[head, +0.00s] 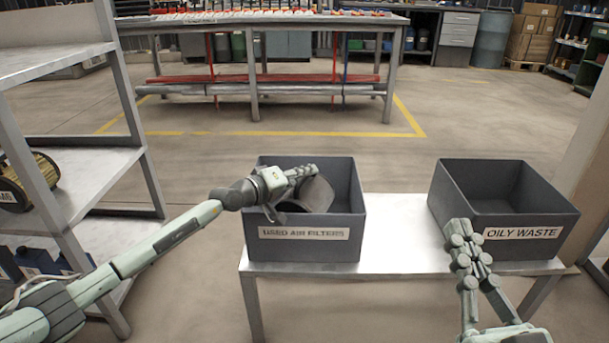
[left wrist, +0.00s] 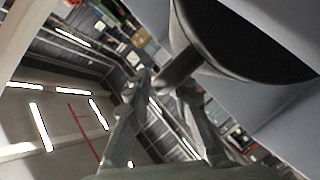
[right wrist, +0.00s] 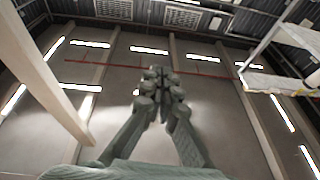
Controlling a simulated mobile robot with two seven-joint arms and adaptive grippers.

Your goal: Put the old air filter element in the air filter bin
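The old air filter element (head: 316,195) is a dark grey round body, tilted inside the grey air filter bin (head: 345,222) labelled "USED AIR FILTERS". My left gripper (head: 289,190) is over the bin's left part, its fingers on either side of part of the element. In the left wrist view, the element (left wrist: 250,40) shows a dark round end at upper right, and a narrow part of it lies between the fingertips (left wrist: 165,88). Whether it touches the bin floor is hidden. My right gripper (head: 462,232) is empty, fingers together, in front of the oily waste bin; it shows in the right wrist view (right wrist: 160,78).
The "OILY WASTE" bin (head: 550,212) stands right of the filter bin on a light metal table (head: 400,215), with bare tabletop between them. A shelf rack (head: 95,180) stands at the left. A workbench (head: 270,22) is further back across open floor.

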